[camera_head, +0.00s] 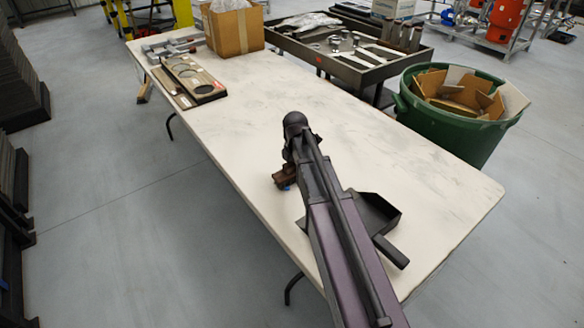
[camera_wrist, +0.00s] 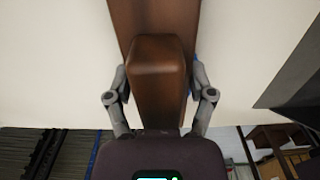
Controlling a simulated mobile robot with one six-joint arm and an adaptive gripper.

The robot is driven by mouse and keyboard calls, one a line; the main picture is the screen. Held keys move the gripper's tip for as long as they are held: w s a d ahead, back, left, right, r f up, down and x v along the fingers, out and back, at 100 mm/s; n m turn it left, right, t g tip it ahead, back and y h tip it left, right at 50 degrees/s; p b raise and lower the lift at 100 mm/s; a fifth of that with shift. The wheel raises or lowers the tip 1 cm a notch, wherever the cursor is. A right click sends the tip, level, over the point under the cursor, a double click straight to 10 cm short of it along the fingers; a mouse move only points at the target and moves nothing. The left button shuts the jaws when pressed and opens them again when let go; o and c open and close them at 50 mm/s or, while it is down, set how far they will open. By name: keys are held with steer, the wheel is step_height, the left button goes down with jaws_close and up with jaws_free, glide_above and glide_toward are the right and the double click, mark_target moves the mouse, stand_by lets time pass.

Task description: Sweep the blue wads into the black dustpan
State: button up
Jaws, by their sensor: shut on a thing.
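My gripper (camera_wrist: 159,82) is shut on a brown wooden brush (camera_wrist: 155,22), one finger on each side of its handle. In the head view the brush (camera_head: 284,178) shows just left of my arm, low over the table; whether it touches the top I cannot tell. A small patch of blue (camera_head: 286,187), likely a wad, shows at its lower edge. A bit of blue (camera_wrist: 195,62) also shows beside the brush in the wrist view. The black dustpan (camera_head: 378,213) lies on the table right of my arm, partly hidden by it. It also shows at the right of the wrist view (camera_wrist: 291,88).
The white table (camera_head: 430,200) is mostly clear around the arm. At its far end are dark plates (camera_head: 195,80), metal clamps and a cardboard box (camera_head: 233,32). A green bin (camera_head: 455,125) with cardboard and a cart (camera_head: 350,72) of metal parts stand along the right side.

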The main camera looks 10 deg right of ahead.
steer(key=shift+s+d, duration=0.25)
steer(key=shift+s, duration=0.25)
steer(key=shift+s+d, duration=0.2)
steer(key=shift+s, duration=0.3)
steer(key=shift+s+d, duration=0.3)
steer(key=shift+s, duration=0.4)
steer(key=shift+s+d, duration=0.25)
steer(key=shift+s, duration=0.4)
steer(key=shift+s+d, duration=0.3)
steer(key=shift+s, duration=0.4)
steer(key=shift+s, duration=0.1)
steer(key=shift+s+d, duration=0.3)
steer(key=shift+s, duration=0.35)
steer(key=shift+s+d, duration=0.3)
steer(key=shift+s, duration=0.4)
steer(key=shift+s+d, duration=0.3)
steer(key=shift+s, duration=0.35)
steer(key=shift+s, duration=0.15)
steer(key=shift+s+d+r, duration=0.1)
steer(key=shift+s+d, duration=0.25)
steer(key=shift+s, duration=0.4)
steer(key=shift+s+d, duration=0.3)
steer(key=shift+s, duration=0.4)
steer(key=shift+s+d, duration=0.1)
steer(key=shift+s, duration=0.1)
